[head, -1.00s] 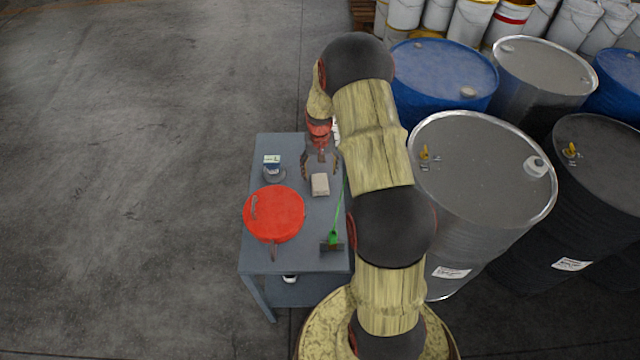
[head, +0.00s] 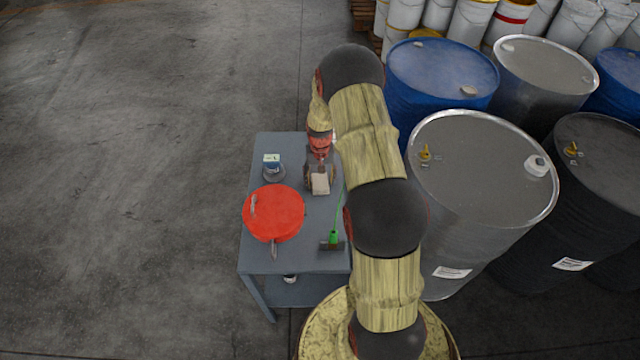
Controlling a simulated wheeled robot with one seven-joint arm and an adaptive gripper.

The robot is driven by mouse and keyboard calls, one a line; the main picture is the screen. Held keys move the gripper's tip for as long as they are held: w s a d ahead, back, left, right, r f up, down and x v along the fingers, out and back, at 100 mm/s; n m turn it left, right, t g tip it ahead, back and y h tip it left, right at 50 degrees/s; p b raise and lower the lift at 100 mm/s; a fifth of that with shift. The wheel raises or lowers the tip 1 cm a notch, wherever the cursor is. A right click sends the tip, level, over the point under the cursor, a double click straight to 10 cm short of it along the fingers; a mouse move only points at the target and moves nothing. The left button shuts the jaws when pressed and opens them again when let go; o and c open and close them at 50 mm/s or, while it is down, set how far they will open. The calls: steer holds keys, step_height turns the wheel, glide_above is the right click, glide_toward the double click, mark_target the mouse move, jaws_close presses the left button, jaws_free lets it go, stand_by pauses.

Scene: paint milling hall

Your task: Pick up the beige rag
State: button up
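The beige rag (head: 320,186) is a small folded block lying on the grey table (head: 300,256), right of the red round lid. My gripper (head: 320,180) is low over the table at the rag, with one finger on the rag's left side and one on its right. The fingers look open around its far part. Whether they touch the rag is too small to tell.
A red round lid (head: 274,212) lies left of the rag. A small dark container with a pale label (head: 272,167) stands behind it. A green-handled scraper (head: 333,238) lies at the right edge. Large drums (head: 482,170) stand close on the right; open floor is left.

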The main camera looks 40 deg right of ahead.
mark_target(321, 182)
steer(key=c, duration=0.8)
steer(key=shift+r, duration=0.15)
steer(key=shift+r, duration=0.2)
step_height(321, 182, up, 3)
steer(key=shift+s+r+p, duration=0.1)
steer(key=shift+s+p, duration=0.05)
steer(key=shift+p, duration=0.15)
steer(key=s+r+p, duration=0.1)
steer(key=s+r, duration=0.8)
steer(key=s, duration=0.4)
steer(key=shift+s+d, duration=0.3)
steer(key=shift+s, duration=0.05)
steer(key=shift+r, duration=0.1)
